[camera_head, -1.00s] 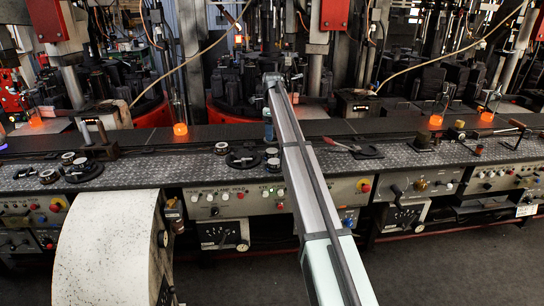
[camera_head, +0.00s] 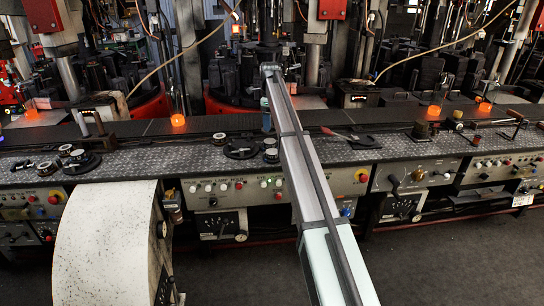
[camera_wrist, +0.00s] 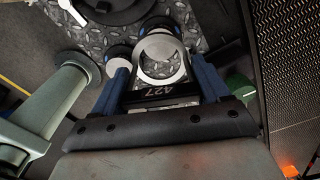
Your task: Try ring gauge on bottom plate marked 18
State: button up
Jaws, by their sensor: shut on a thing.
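In the wrist view my gripper (camera_wrist: 160,88) has its blue fingers shut on the dark handle, marked 427, of the ring gauge (camera_wrist: 183,72). The pale ring extends beyond the fingertips over the checker-plate bench, which shows through its opening. Two round metal pieces are close by: one (camera_wrist: 118,62) left of the ring, one (camera_wrist: 158,24) beyond it, partly overlapped by it. I cannot read an 18 on any plate. In the head view my gripper (camera_head: 266,117) shows only as a small blue part beside my arm, above the bench; the gauge cannot be made out there.
The bench (camera_head: 330,158) carries a black disc (camera_head: 240,148) with metal pieces, and another (camera_head: 80,163) at left. A red-handled tool (camera_head: 338,134) lies right of my arm. A large white drum (camera_head: 100,240) stands in front at left. Machinery with moulds stands behind.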

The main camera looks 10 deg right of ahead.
jog(key=r, duration=0.2)
send_over(272, 152)
jog(key=shift+w+d+f, duration=0.1)
jog(key=shift+w+f, duration=0.05)
jog(key=shift+f, duration=2.75)
jog(key=shift+f, duration=1.8)
dwell(1.6)
jog(key=shift+r, duration=0.85)
